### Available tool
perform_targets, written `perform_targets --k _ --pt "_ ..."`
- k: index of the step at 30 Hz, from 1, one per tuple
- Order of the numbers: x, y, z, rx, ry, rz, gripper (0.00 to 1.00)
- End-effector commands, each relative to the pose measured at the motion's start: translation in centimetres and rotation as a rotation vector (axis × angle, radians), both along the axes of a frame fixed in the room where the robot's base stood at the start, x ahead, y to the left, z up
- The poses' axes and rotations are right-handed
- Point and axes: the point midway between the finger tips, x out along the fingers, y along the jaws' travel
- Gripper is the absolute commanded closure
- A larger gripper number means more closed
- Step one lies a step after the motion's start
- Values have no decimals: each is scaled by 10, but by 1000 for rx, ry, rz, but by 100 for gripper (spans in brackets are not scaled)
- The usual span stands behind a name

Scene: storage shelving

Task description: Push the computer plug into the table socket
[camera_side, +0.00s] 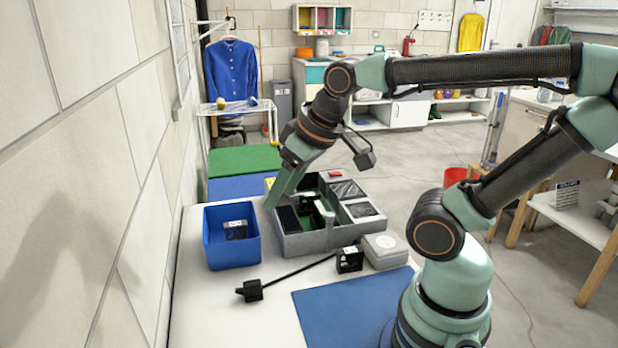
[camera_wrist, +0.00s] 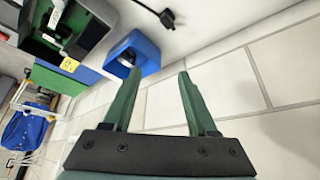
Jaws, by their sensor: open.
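A black plug-like piece (camera_side: 252,290) lies on the white table at the front left, with a black cord running right from it toward a small black box (camera_side: 350,260). I cannot tell for sure whether that box is the table socket. The plug-like piece also shows near the top of the wrist view (camera_wrist: 167,18). My gripper (camera_side: 274,202) is over the left edge of the grey divided tray, above and behind the plug. In the wrist view its green fingers (camera_wrist: 158,74) are apart with nothing between them.
A blue bin (camera_side: 213,250) with a dark labelled item inside stands left of the grey tray (camera_side: 310,243). The tray holds several dark items. A white box (camera_side: 385,250) sits beside the black box. A blue mat (camera_side: 350,310) lies in front. A tiled wall (camera_side: 100,190) rises at left.

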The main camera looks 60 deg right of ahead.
Motion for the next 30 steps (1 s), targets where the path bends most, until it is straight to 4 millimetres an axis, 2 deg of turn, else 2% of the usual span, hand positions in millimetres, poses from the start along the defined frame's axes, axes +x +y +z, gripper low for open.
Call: perform_targets --k 1,2,3,4,17,23,30 --pt "0 0 0 0 0 0 42" --pt "0 0 0 0 0 0 34" --pt "0 0 0 0 0 0 19" --pt "0 0 0 0 0 0 15" --pt "4 1 -2 14 20 -23 15" --pt "19 3 -13 67 102 -133 15" --pt "44 7 -37 133 223 -319 15"
